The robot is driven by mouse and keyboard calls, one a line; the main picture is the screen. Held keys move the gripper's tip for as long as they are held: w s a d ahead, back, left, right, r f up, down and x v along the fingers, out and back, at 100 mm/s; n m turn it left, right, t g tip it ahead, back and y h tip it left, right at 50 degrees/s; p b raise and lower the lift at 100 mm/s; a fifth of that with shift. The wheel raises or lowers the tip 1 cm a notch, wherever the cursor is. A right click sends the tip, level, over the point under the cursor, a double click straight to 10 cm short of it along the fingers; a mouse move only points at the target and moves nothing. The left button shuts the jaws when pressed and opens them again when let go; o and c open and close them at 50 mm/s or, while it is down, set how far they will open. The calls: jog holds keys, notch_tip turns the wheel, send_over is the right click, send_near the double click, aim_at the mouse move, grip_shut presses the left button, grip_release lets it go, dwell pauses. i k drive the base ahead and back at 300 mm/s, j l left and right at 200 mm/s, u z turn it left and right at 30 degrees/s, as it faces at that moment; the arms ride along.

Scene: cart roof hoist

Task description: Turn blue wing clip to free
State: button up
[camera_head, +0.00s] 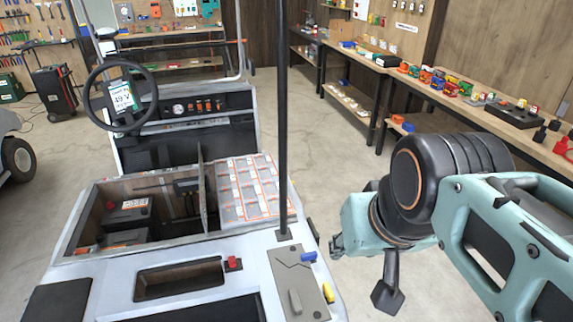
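The blue wing clip (308,256) is a small blue piece at the upper right edge of a grey plate (284,268) on the cart's white body. The plate lies just in front of the foot of a black upright post (283,120). My gripper (387,292) is only partly in view at the end of my teal and black arm, to the right of the cart and of the blue clip. It appears apart from the clip. Its fingers are dark and partly hidden by my arm, so their opening is unclear.
A yellow clip (328,292) and a grey lever (295,301) are on the plate near the blue clip. A red clip (233,264) sits left of it. An open battery bay (75,232) and a steering wheel (92,112) are farther off. A workbench (480,118) stands at the right.

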aim_at(310, 256)
jog(key=l+z, duration=0.15)
jog(key=z, duration=1.45)
jog(key=i+l, duration=0.1)
jog(key=l, duration=0.3)
jog(key=i+l+z, duration=0.1)
jog(key=l, duration=0.3)
jog(key=i+l, duration=0.6)
jog(key=i+u, duration=0.4)
jog(key=i+l+u, duration=0.25)
jog(key=i+u, duration=0.15)
jog(key=i, duration=0.15)
jog(key=i+u, duration=0.35)
jog(key=u, duration=0.15)
jog(key=i+u, duration=0.6)
jog(key=u, duration=0.2)
jog(key=i+u, duration=0.2)
jog(key=u, duration=0.2)
jog(key=i+u, duration=0.15)
jog(key=u, duration=0.2)
jog(key=i+u, duration=0.15)
jog(key=u, duration=0.2)
jog(key=i+u, duration=0.1)
jog(key=u, duration=0.3)
jog(key=i+u, duration=0.15)
jog(key=u, duration=0.2)
